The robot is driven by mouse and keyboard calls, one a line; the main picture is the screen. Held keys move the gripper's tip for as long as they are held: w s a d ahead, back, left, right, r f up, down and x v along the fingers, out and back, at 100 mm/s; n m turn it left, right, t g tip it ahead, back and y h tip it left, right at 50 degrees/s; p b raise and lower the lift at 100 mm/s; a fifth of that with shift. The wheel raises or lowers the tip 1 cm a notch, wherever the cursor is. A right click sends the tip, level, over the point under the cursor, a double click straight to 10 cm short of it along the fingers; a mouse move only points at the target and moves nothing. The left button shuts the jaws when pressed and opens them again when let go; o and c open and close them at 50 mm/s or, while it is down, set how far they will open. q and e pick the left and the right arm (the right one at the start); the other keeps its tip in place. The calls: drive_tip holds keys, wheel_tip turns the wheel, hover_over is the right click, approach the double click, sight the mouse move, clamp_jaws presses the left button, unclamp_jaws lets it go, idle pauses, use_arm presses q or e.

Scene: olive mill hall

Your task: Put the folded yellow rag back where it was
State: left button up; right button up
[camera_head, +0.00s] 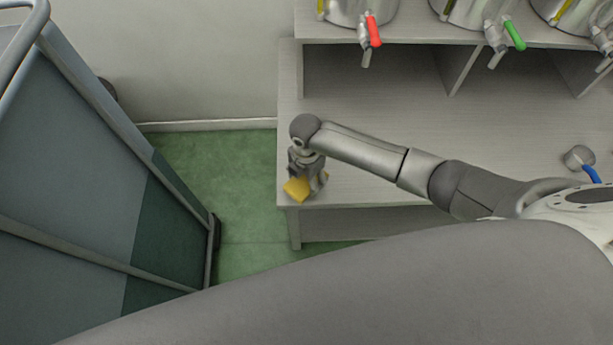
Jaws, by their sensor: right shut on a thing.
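The folded yellow rag (296,190) is at the front left corner of the grey wooden bench (370,120). My right gripper (307,180) is shut on the rag and points down over that corner. The gripper hides part of the rag. I cannot tell whether the rag touches the bench top. My left gripper is not in view.
Metal tanks with a red-handled tap (373,31) and a green-handled tap (514,36) stand on the raised shelf. A small metal object with a blue part (592,174) is at the bench's right. A grey wheeled partition (90,170) stands left, with green floor (240,185) between.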

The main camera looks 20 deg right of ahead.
sight(306, 179)
drive_tip(key=shift+f, duration=0.15)
drive_tip(key=o, duration=1)
wheel_tip(306, 179, up, 12)
drive_tip(key=shift+r+p, duration=0.2)
drive_tip(key=shift+p, duration=0.15)
